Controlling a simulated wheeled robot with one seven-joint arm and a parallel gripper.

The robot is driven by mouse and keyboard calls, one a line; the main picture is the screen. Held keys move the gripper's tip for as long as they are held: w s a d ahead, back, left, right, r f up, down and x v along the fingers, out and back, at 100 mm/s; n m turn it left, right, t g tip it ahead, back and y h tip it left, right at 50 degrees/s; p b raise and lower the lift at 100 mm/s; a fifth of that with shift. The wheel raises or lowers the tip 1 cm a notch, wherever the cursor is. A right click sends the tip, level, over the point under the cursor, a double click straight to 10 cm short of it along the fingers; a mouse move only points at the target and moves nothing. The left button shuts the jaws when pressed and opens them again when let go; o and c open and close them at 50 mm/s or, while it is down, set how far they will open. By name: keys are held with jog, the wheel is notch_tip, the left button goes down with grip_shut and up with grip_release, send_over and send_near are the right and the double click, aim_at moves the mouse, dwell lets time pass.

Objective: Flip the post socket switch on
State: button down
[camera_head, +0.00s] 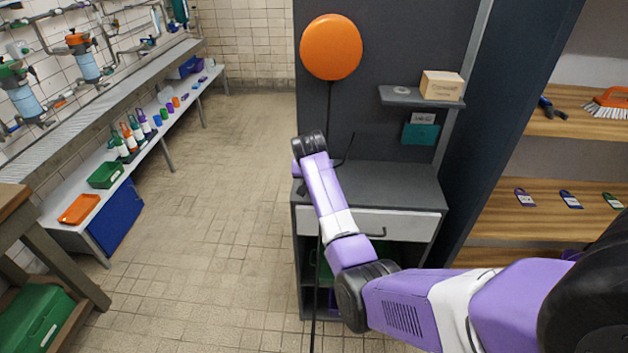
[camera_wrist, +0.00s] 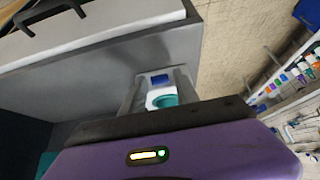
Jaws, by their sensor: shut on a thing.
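In the wrist view, my gripper (camera_wrist: 158,82) has its two grey fingers on either side of a small white piece (camera_wrist: 160,93) with a blue patch and a teal round part. It is shut on this piece. I cannot tell for sure whether the piece is the post socket switch, and no on or off mark can be read. In the head view, my arm reaches to the left front side of the grey cabinet. My wrist hides the fingers and the piece there.
The grey cabinet (camera_head: 408,186) with a white drawer (camera_head: 385,222) stands beside my forearm. An orange disc (camera_head: 331,47) hangs on the dark panel above. A small shelf (camera_head: 398,97) holds a box (camera_head: 442,85). The tiled floor (camera_head: 225,180) to the left is clear.

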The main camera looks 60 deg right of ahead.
jog(key=c, duration=0.9)
grip_release()
jog(key=b+v, duration=0.1)
jog(key=v, duration=0.6)
jog(key=shift+a+r, duration=0.15)
jog(key=shift+r, duration=0.2)
